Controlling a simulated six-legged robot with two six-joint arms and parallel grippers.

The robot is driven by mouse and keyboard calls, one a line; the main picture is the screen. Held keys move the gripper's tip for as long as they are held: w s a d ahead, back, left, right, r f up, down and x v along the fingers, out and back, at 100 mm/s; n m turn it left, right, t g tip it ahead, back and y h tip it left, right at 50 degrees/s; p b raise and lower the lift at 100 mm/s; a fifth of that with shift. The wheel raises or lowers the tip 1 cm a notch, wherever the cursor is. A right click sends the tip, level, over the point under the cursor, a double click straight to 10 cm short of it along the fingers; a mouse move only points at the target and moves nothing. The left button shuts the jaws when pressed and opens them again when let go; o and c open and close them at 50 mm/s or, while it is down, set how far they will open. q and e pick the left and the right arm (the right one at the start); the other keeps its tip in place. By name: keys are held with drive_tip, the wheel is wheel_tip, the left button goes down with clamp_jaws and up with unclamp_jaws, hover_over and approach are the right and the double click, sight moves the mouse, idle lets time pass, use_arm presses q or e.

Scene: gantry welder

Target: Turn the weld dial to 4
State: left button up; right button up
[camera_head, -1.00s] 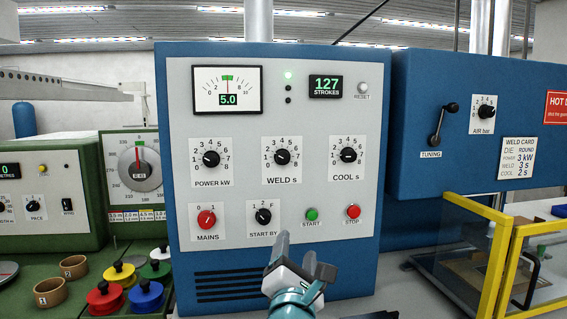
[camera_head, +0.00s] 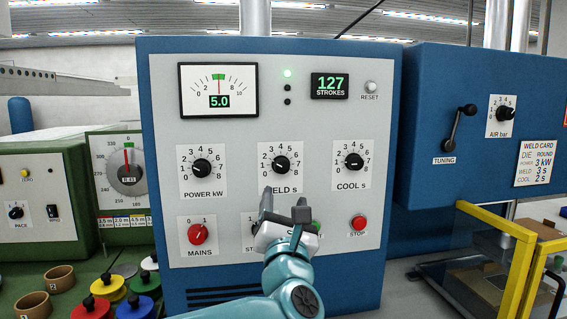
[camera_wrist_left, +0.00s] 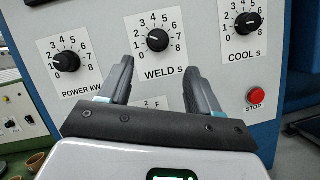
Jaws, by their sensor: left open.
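The weld dial (camera_head: 281,164) is a black knob on a white scale plate, in the middle of the blue welder's light grey panel. Its pointer leans to the left side of the scale; the exact number is hard to read. My left gripper (camera_head: 285,203) is open and empty, just below the dial, with its fingers pointing up toward the panel and covering part of the WELD label. In the left wrist view, the dial (camera_wrist_left: 157,40) appears beyond and between the two open fingertips (camera_wrist_left: 157,70), apart from them. My right gripper is not in view.
The power dial (camera_head: 202,168) and cool dial (camera_head: 354,161) flank the weld dial. Below are the red mains knob (camera_head: 197,234) and stop button (camera_head: 358,223); my gripper partly hides the start controls. A yellow guard frame (camera_head: 520,262) stands right.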

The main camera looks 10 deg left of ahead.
sight(283, 168)
use_arm(q)
drive_tip(key=p+x, duration=0.5)
drive_tip(key=x, duration=0.5)
drive_tip(key=shift+r, duration=0.15)
drive_tip(key=shift+a+r, duration=0.1)
drive_tip(key=shift+a, duration=0.05)
drive_tip(key=shift+w, duration=0.1)
drive_tip(key=shift+w, duration=0.1)
drive_tip(key=shift+c, duration=0.6)
drive_tip(key=c, duration=0.9)
